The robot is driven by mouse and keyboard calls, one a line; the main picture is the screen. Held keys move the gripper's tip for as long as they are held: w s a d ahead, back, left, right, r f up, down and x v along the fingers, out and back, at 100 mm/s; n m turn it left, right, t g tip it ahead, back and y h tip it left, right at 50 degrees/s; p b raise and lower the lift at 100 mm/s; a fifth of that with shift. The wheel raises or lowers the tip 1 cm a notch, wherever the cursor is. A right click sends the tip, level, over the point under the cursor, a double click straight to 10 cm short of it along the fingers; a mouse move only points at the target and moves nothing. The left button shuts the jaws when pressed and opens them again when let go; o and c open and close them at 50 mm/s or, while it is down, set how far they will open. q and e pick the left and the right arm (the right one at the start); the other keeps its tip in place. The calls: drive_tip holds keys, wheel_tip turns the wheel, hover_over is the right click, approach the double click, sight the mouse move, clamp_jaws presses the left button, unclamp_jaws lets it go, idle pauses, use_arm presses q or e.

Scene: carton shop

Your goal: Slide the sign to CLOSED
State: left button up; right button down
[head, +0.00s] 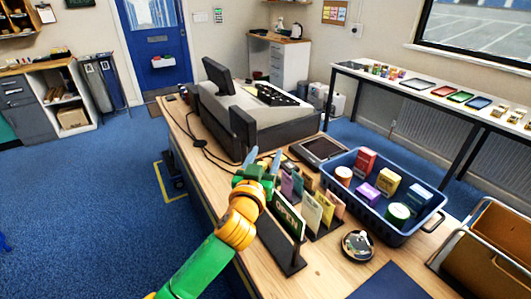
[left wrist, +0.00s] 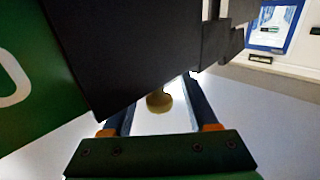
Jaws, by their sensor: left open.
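The sign (head: 287,213) is a green panel with white letters, reading OPEN as far as I can tell, in a dark stand (head: 284,248) on the counter. In the left wrist view, the green panel (left wrist: 35,85) with part of a white letter shows at the left, beside a large dark part (left wrist: 130,45). My left gripper (head: 263,160) is open just beyond the sign's far end, fingers pointing away. In the wrist view, a tan knob (left wrist: 158,102) appears between the open fingers (left wrist: 160,112). I cannot tell whether they touch it. My right gripper is not in view.
A card rack (head: 318,212) and a blue basket (head: 402,233) of small boxes stand right of the sign. A round black object (head: 357,245) lies in front. The cash register (head: 250,115) stands behind my left gripper. The counter's left edge is close to my arm.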

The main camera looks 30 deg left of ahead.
use_arm(q)
drive_tip(key=shift+s+r, duration=0.1)
drive_tip(key=shift+s, duration=0.05)
drive_tip(key=shift+c, duration=0.8)
drive_tip(key=shift+s, duration=0.1)
clamp_jaws()
idle(0.4)
